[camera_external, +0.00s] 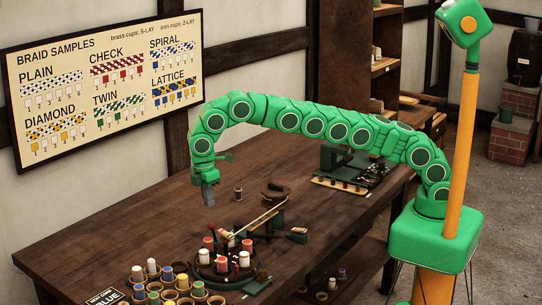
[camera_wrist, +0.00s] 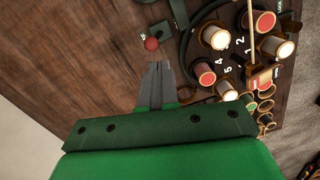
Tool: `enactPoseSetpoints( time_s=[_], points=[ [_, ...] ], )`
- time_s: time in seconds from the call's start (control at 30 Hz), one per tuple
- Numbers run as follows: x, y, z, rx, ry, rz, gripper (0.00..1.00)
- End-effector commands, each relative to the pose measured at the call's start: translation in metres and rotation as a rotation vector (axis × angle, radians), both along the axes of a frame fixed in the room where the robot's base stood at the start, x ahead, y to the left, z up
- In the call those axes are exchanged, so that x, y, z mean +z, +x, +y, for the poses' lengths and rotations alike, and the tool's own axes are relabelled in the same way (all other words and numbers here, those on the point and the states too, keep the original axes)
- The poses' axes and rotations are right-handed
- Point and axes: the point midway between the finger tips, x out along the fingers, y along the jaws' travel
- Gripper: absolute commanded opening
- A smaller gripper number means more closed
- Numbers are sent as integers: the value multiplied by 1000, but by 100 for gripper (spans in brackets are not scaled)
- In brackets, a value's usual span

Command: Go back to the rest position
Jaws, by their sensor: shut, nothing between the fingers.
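My gripper (camera_external: 209,194) hangs from the green arm, pointing down above the left-middle part of the wooden table (camera_external: 120,225). Its grey fingers are together and empty. In the wrist view my gripper (camera_wrist: 158,66) shows its two fingers closed side by side, with a small red ball-like knob (camera_wrist: 151,44) just past their tips. The arm arches over the table from my green base at the right.
A round braiding stand (camera_external: 225,270) with red and white bobbins is on the table near its front. Several cups with bobbins (camera_external: 168,278) stand left of it. A small spool (camera_external: 238,193) stands right of my gripper. The table's left part is clear.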

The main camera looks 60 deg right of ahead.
Motion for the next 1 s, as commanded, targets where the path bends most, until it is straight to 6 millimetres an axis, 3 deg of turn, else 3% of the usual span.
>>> enactPoseSetpoints(
  time_s=[0.73,0.87,1.0],
  points=[
    [7,1,-2,-5,-2,-2,0],
    [15,7,-17,-36,-12,-6,0],
    [32,18,-47,-99,-27,-18,0]
  ],
)
